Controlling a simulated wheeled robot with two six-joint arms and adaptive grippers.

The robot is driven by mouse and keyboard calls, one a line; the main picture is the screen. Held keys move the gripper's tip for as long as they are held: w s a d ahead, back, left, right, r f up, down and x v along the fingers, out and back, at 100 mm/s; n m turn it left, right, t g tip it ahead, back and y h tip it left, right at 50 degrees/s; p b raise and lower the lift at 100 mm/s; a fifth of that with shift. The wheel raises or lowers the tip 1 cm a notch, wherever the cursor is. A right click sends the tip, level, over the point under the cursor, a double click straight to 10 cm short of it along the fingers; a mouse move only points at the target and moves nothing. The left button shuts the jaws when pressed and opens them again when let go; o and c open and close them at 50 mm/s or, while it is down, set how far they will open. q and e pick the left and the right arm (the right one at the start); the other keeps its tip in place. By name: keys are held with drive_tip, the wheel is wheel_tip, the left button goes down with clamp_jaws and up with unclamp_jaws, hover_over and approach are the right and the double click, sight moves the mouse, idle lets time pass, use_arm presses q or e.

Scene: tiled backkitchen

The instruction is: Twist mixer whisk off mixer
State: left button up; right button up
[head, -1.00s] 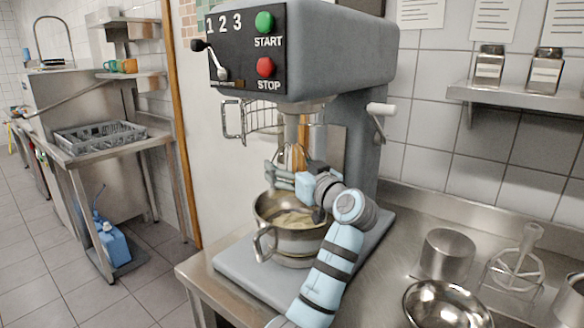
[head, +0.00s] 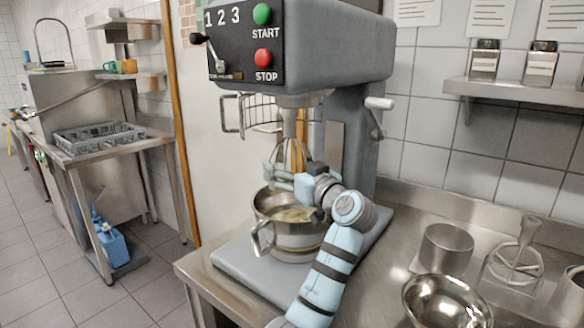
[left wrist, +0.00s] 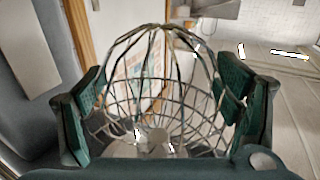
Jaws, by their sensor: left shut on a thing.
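The grey stand mixer (head: 320,45) stands on the steel counter. The wire whisk (head: 293,150) is below its head, under the vertical shaft (head: 290,122) and over the steel bowl (head: 283,238). My left gripper (head: 280,175) is shut around the whisk just above the bowl rim. In the left wrist view the whisk wires (left wrist: 165,38) bulge between the green pads of my left gripper (left wrist: 165,105). The joint between whisk and shaft is too small to tell whether it is engaged. My right gripper is not in view.
A wire guard (head: 258,112) hangs beneath the mixer head. A steel pot (head: 446,247), a shiny bowl (head: 440,300) and another mixer tool (head: 517,262) stand on the counter at right. A wall shelf (head: 520,92) holds two jars. Some counter between mixer and bowls is clear.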

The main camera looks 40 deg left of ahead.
use_arm(q)
wheel_tip(320, 180, down, 2)
drive_tip(key=shift+f+b, duration=0.15)
drive_tip(key=shift+b, duration=0.25)
drive_tip(key=o, duration=1.6)
drive_tip(key=shift+o, duration=1.1)
drive_tip(key=shift+w+a+f, duration=0.1)
drive_tip(key=shift+w+a, duration=0.1)
drive_tip(key=shift+a, duration=0.05)
drive_tip(key=shift+w+a, duration=0.15)
drive_tip(key=shift+w, duration=0.1)
drive_tip(key=shift+s, duration=0.2)
drive_tip(key=v, duration=1.2)
